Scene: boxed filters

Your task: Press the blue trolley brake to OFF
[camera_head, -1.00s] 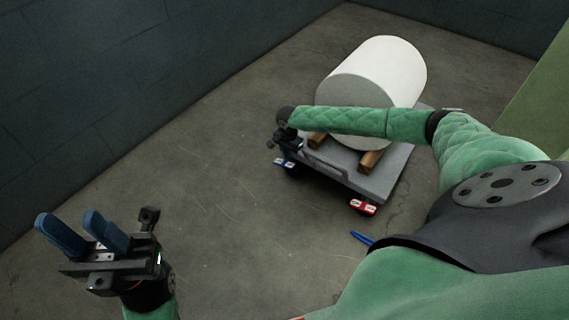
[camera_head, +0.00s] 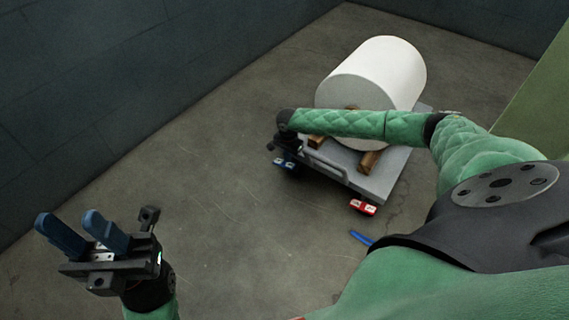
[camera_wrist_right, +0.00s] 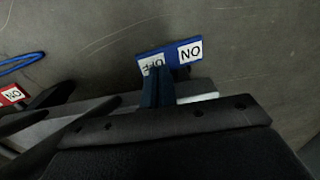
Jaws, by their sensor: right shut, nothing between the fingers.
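The blue brake (camera_head: 283,163) sits at the near left corner of the grey trolley (camera_head: 376,183). In the right wrist view, the brake (camera_wrist_right: 171,52) has white ON and OFF labels. My right gripper (camera_wrist_right: 155,72) is shut and empty, with its blue fingertips over the OFF half and partly covering that label. I cannot tell whether they press on it. In the head view, my right gripper is small and dark, just above the brake. My left gripper (camera_head: 82,226) is open and empty, far from the trolley at the lower left.
A red brake (camera_head: 362,207) is at the trolley's near right corner; its ON label shows in the wrist view. A large white roll (camera_head: 372,75) lies on wooden blocks (camera_head: 371,160) on the trolley. A thin blue object (camera_head: 361,237) lies on the floor. The floor at left is clear.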

